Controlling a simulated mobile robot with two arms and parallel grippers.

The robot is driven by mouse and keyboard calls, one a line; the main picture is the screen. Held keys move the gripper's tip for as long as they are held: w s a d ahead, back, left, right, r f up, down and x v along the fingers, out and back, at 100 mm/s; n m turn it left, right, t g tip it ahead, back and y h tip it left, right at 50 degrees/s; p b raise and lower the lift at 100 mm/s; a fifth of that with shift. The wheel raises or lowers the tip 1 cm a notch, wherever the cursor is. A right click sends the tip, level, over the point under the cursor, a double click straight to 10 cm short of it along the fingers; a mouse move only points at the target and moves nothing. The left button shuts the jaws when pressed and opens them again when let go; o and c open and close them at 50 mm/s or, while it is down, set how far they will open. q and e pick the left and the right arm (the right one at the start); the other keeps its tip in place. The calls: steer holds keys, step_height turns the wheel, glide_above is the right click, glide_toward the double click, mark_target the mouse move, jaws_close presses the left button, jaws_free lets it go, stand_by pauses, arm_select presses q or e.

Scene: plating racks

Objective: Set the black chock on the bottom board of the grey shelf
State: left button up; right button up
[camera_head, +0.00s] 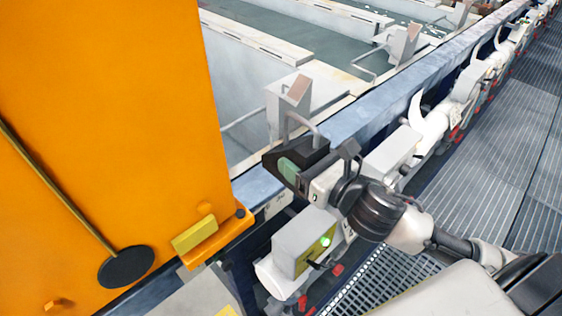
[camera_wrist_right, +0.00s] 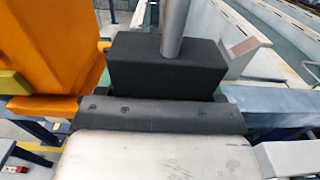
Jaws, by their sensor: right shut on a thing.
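The black chock (camera_head: 308,157) is a dark wedge-like block in the head view, with a grey bent bar rising at its top. My right gripper (camera_head: 300,178) is shut on it and holds it up near the long blue-grey rail. In the right wrist view the chock (camera_wrist_right: 165,68) stands just beyond the dark finger of my right gripper (camera_wrist_right: 160,113), with a grey post rising from its top. The gripper covers the chock's near lower part. I cannot make out a grey shelf in either view. My left gripper is not in view.
A large orange panel (camera_head: 110,110) with a yellow block (camera_head: 194,234) stands close at the left. The blue-grey rail (camera_head: 380,115) runs to the back right, beside open tanks. White box units (camera_head: 304,240) line its near side. Grated walkway (camera_head: 490,165) lies right.

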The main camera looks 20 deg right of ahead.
steer(key=shift+s+d+r, duration=0.25)
steer(key=shift+s+r, duration=0.05)
steer(key=shift+s, duration=0.15)
steer(key=s+a+f+m+h, duration=0.1)
steer(key=f+h, duration=0.1)
steer(key=f, duration=0.2)
steer(key=s+a+f+m+h+b, duration=0.1)
steer(key=s+f+h, duration=0.1)
steer(key=f, duration=0.2)
steer(key=s+a+f+m+t+h+b, duration=0.1)
steer(key=s+f, duration=0.1)
steer(key=f, duration=0.2)
steer(key=shift+f+m+h, duration=0.15)
steer(key=shift+m+h, duration=0.25)
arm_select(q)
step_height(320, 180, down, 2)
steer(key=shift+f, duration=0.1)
arm_select(e)
steer(key=shift+d, duration=0.1)
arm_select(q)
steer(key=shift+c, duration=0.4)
